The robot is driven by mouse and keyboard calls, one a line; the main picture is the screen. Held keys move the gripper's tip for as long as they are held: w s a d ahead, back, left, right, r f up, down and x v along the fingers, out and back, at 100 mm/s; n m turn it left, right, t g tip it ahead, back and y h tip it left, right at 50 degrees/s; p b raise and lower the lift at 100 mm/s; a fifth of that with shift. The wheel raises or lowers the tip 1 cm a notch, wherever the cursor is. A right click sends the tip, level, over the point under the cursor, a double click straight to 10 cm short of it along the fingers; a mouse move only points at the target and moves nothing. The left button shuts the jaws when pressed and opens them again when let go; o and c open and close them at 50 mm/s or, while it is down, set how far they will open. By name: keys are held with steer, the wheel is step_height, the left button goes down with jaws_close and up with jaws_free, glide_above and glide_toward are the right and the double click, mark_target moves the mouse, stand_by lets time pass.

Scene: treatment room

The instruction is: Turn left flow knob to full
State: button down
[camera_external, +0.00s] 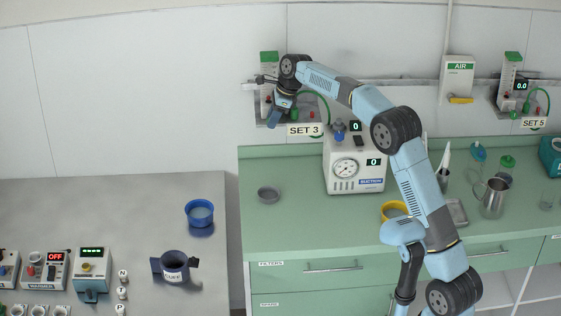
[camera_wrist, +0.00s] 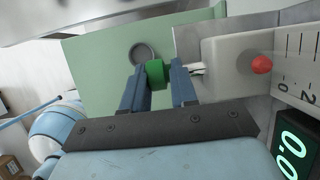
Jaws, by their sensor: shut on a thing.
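The left flow meter (camera_external: 268,62) is on the wall rail at the left, above a "SET 3" label (camera_external: 304,130). My gripper (camera_external: 274,117) is in front of its lower part and hides its knob in the external view. In the wrist view, the green left flow knob (camera_wrist: 156,73) sits between the two blue fingers of my gripper (camera_wrist: 158,84), which is shut on it. A red float ball (camera_wrist: 262,64) lies near the 0 end of the scale (camera_wrist: 297,70). The display (camera_wrist: 291,150) beside it reads 0.0.
The suction unit (camera_external: 354,165) stands on the green counter, right of the meter. A grey bowl (camera_external: 269,194) is on the counter below. A second flow meter (camera_external: 509,75), with a "SET 5" label, hangs at the far right. My arm crosses above the counter.

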steer(key=shift+s+a+f, duration=0.1)
steer(key=shift+s, duration=0.05)
steer(key=h, duration=0.3)
steer(key=shift+a+h, duration=0.55)
steer(key=shift+h, duration=1.35)
steer(key=shift+f+h, duration=0.1)
steer(key=shift+h, duration=0.3)
steer(key=c, duration=1)
jaws_free()
steer(key=shift+s, duration=0.1)
steer(key=shift+r, duration=0.2)
steer(key=shift+y, duration=0.3)
